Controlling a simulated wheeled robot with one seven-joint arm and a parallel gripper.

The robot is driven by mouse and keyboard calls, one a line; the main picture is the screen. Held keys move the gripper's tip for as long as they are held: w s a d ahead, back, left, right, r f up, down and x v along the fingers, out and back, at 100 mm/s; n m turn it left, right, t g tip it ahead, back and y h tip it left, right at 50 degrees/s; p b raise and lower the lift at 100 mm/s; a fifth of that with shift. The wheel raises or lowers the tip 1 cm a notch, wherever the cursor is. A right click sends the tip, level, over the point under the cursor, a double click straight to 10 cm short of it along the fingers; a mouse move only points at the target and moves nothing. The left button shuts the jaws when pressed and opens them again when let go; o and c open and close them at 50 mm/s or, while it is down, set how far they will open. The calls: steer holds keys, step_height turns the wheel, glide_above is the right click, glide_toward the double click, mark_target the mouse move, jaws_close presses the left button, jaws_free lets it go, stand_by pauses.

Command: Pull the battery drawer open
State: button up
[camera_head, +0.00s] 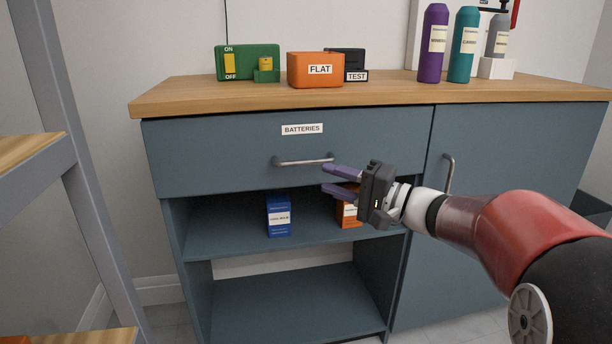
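The battery drawer (230,158) is a blue-grey front with a white "BATTERIES" label (302,129), under the wooden worktop. It looks shut, flush with the cabinet. Its handle (303,162) is a thin horizontal metal bar below the label. My gripper (326,179) is open, with two purple fingers, one above the other. The fingertips point left, near the right end of the handle and slightly below it in the picture. I see nothing between them. The gap in depth to the handle cannot be told.
A blue box (279,215) and a partly hidden orange box (347,214) stand on the open shelf below. A cupboard door with a vertical handle (447,174) is at right. The worktop (400,92) holds several objects. A metal-framed rack (62,110) stands at left.

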mark_target(306, 163)
steer(key=shift+t, duration=0.4)
steer(key=x, duration=0.5)
steer(key=w+x, duration=0.1)
steer(key=x, duration=0.2)
steer(key=shift+d+r+p, duration=0.25)
steer(key=shift+d+p, duration=0.05)
steer(key=shift+d, duration=0.15)
jaws_close()
